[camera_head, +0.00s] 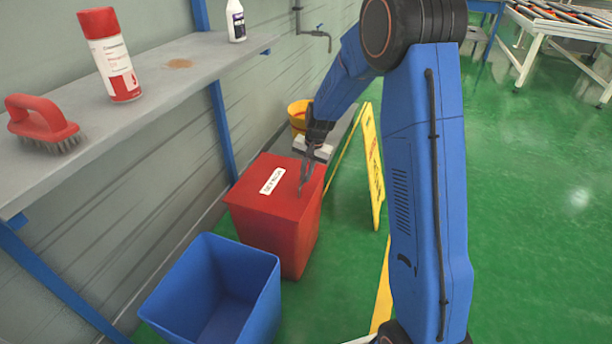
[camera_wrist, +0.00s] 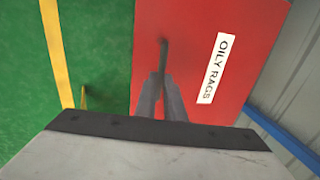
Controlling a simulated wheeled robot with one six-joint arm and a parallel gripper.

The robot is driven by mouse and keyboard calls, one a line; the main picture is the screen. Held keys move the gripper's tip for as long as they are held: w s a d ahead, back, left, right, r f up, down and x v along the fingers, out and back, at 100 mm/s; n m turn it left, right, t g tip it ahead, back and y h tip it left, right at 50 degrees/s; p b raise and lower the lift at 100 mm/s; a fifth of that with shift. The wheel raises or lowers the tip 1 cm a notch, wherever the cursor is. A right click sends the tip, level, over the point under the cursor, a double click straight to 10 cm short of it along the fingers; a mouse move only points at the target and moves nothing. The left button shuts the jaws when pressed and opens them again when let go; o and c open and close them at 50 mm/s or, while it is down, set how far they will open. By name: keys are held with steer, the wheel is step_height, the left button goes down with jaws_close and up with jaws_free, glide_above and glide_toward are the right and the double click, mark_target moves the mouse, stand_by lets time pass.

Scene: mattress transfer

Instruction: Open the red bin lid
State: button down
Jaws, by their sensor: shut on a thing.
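The red bin (camera_head: 290,240) stands on the green floor by the wall. Its flat red lid (camera_head: 258,195) is down and bears a white label, which reads OILY RAGS in the wrist view (camera_wrist: 216,68). My gripper (camera_head: 302,190) reaches down to the lid near its right edge. In the wrist view my gripper (camera_wrist: 160,80) has its fingers close together at a thin dark handle (camera_wrist: 163,52) on the lid, and it is shut on that handle. The fingers hide part of the handle.
An open, empty blue bin (camera_head: 215,295) stands in front of the red bin. A grey shelf (camera_head: 160,75) with a brush, spray can and bottle is at the left. A yellow floor sign (camera_head: 372,165) and yellow bucket (camera_head: 298,115) stand nearby.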

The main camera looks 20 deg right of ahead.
steer(key=w+a+r, duration=0.4)
steer(key=a+r, duration=0.1)
steer(key=r, duration=0.3)
steer(key=w+a+r+h, duration=0.1)
steer(key=w+a+r, duration=0.2)
steer(key=a+r, duration=0.3)
steer(key=shift+w+r+g, duration=0.35)
steer(key=shift+r+g, duration=0.05)
steer(key=shift+r, duration=0.85)
steer(key=shift+a, duration=0.1)
steer(key=c, duration=1.8)
jaws_free()
steer(key=shift+f, duration=0.1)
steer(key=shift+c, duration=0.2)
step_height(320, 180, up, 8)
steer(key=shift+d+f, duration=0.15)
steer(key=shift+d, duration=0.05)
steer(key=shift+s, duration=0.1)
